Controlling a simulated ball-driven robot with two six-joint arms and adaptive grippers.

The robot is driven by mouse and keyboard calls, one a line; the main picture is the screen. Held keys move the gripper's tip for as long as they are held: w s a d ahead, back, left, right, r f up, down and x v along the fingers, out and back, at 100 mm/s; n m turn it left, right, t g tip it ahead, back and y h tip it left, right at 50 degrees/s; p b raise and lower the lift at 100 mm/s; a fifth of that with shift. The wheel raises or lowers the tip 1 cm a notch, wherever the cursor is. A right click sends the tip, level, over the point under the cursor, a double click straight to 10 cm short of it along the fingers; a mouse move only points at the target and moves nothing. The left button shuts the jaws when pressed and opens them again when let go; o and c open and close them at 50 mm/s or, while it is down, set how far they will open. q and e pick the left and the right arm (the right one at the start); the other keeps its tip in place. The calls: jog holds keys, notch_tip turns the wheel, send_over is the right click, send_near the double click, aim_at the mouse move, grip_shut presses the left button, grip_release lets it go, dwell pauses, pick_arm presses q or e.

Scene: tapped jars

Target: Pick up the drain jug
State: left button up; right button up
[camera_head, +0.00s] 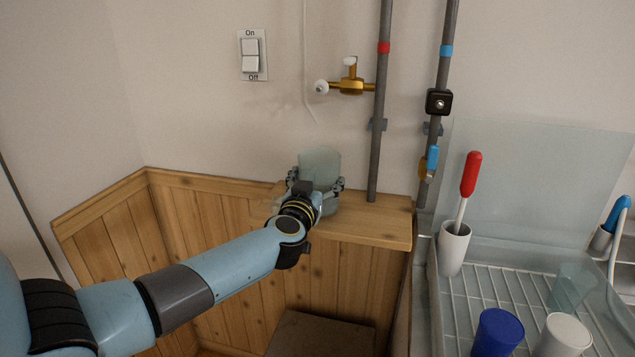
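A pale, grey-green translucent jug (320,162) stands upright at the wooden ledge under the brass tap; I take it to be the drain jug. My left gripper (316,184) reaches it from the front, with one finger at each side of the jug. The gripper and wrist hide part of the jug's lower body. I cannot tell whether the fingers press on it or whether its base rests on the ledge. My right gripper is not in view.
The wooden ledge (385,222) runs right to two grey pipes (380,150). The brass tap (350,86) juts from the wall above the jug. At right, a wire rack (470,290) holds a blue cup (497,332), a white cup (565,336) and a red-handled brush (470,175) in a white holder.

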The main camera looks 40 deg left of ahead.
pick_arm(q)
jog(key=r+p, duration=0.2)
jog(key=r, duration=0.2)
jog(key=r+p, duration=0.2)
jog(key=r, duration=0.1)
jog(key=r+p, duration=0.3)
jog(key=r, duration=0.1)
jog(key=shift+s+d+r, duration=0.2)
jog(key=shift+s+r, duration=0.1)
jog(key=b+v, duration=0.1)
jog(key=v, duration=1.8)
jog(key=shift+f, duration=0.15)
